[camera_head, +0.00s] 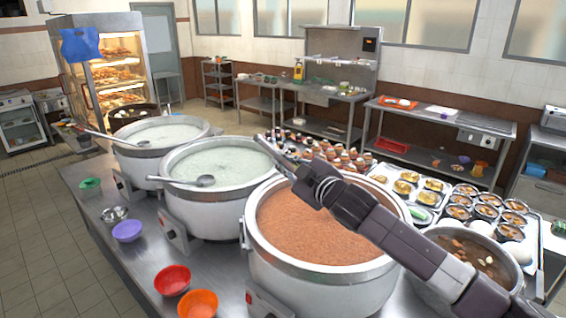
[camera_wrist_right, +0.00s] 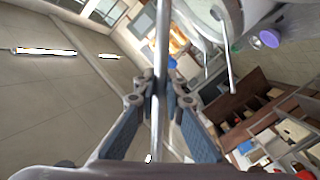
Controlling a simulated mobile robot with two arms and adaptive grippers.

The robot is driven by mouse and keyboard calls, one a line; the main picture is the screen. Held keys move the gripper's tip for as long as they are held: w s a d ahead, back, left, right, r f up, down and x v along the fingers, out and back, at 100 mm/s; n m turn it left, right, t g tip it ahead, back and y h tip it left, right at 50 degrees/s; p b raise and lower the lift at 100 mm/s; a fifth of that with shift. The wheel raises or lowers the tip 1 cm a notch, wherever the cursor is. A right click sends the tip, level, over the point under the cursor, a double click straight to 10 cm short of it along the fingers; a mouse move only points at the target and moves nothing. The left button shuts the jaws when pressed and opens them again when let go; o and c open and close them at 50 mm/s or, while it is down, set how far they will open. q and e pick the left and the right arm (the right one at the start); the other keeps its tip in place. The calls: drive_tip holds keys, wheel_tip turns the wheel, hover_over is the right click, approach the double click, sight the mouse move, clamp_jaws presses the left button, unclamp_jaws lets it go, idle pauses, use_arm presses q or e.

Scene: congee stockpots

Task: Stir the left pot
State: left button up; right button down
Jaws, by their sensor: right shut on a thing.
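The left pot (camera_head: 160,137) is a big steel stockpot of pale congee at the far end of the row. A ladle (camera_head: 140,143) rests in it, its handle reaching out over the left rim. My right gripper (camera_head: 293,169) is above the reddish-brown pot, well to the right of the left pot. In the right wrist view it (camera_wrist_right: 158,98) is shut on a thin metal handle (camera_wrist_right: 161,40), which looks like a ladle's. The far end of that handle is out of the wrist view, and my arm hides much of it in the head view. My left gripper is not in view.
The middle pot (camera_head: 217,172) of pale congee, with its own ladle (camera_head: 205,181), stands between the left pot and the reddish-brown pot (camera_head: 320,225). Small bowls, such as a purple one (camera_head: 127,231), line the front edge. Filled trays (camera_head: 410,188) lie behind my right arm.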

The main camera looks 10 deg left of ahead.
drive_tip(key=shift+n+b, duration=0.8)
drive_tip(key=shift+b, duration=0.2)
drive_tip(key=shift+t+y, duration=0.3)
drive_tip(key=shift+r+n, duration=0.1)
drive_tip(key=shift+n, duration=0.2)
